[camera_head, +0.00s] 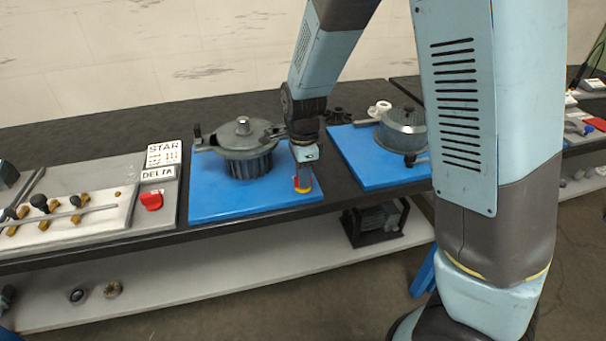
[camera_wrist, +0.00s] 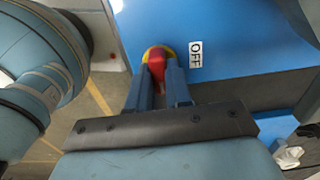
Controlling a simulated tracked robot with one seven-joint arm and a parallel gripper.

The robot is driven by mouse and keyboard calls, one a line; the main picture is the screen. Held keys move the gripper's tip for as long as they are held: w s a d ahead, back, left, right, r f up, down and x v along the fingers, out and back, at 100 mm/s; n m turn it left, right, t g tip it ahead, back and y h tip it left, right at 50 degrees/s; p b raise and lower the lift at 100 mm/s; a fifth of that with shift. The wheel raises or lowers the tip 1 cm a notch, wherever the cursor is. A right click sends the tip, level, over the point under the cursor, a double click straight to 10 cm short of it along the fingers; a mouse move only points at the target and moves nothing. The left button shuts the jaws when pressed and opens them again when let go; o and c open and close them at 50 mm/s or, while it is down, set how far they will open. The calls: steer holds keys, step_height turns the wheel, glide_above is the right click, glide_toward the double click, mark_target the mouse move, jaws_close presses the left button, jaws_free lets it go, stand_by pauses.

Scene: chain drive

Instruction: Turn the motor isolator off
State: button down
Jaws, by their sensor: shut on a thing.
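The motor isolator is a red handle on a yellow round base (camera_wrist: 157,60) at the front edge of a blue board (camera_head: 225,205). In the head view the isolator (camera_head: 302,186) shows at the board's right front corner, partly covered by my gripper. My gripper (camera_wrist: 158,75) is shut on the red handle, with one blue-grey finger on each side of it. In the head view my gripper (camera_head: 304,172) reaches down onto the isolator from above. A white label reading OFF (camera_wrist: 195,54) lies just right of the isolator in the wrist view. The handle's exact angle is partly hidden by the fingers.
A grey finned motor (camera_head: 248,150) stands on the same blue board, behind and left of my gripper. A second blue board (camera_head: 365,168) with a metal drum (camera_head: 402,128) is to the right. A STAR/DELTA panel with a red knob (camera_head: 151,200) is at left.

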steer(key=shift+n, duration=0.3)
steer(key=n, duration=0.3)
steer(key=shift+n, duration=0.4)
steer(key=n, duration=0.4)
steer(key=shift+w+n, duration=0.1)
steer(key=shift+n, duration=0.2)
steer(key=n, duration=0.4)
steer(key=shift+n, duration=2.4)
steer(key=shift+r, duration=0.1)
steer(key=c, duration=1)
jaws_free()
steer(key=shift+c, duration=0.2)
